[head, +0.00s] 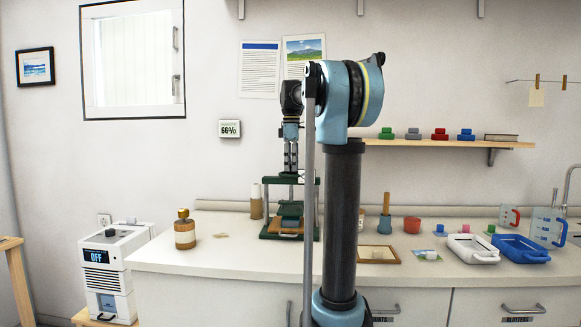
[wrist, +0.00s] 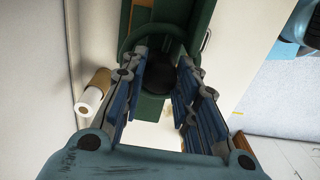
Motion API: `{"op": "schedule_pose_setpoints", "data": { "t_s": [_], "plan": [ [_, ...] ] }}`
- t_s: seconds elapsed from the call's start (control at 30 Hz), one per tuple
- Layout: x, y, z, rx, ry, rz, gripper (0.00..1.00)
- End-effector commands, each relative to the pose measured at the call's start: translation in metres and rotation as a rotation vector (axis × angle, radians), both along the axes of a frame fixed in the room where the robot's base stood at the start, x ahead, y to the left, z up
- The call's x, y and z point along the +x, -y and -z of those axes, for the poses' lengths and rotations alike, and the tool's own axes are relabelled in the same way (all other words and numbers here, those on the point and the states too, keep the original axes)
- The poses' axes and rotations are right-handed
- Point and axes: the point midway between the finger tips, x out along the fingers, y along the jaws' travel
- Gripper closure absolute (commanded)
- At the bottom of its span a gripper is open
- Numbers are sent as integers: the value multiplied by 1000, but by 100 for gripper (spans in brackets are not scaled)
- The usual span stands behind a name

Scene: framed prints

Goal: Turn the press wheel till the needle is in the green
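Whether the fingers touch the rim, I cannot tell. No needle or green zone of a gauge can be made out.
A brown bottle (head: 185,232) and a thread-like spool (head: 256,203) stand left of the press. A wooden frame (head: 378,254), white tray (head: 472,249) and blue tray (head: 520,248) lie to the right. A shelf (head: 455,143) crosses the wall behind my arm.

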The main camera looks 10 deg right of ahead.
Motion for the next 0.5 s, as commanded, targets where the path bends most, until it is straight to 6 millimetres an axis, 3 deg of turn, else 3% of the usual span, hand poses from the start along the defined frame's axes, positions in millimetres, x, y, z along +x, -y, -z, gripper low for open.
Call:
{"op": "schedule_pose_setpoints", "data": {
  "t_s": [0.27,0.5],
  "plan": [
    [2,0,0,-1,4,29,96],
    [2,0,-1,0,4,153,96]
  ]
}}
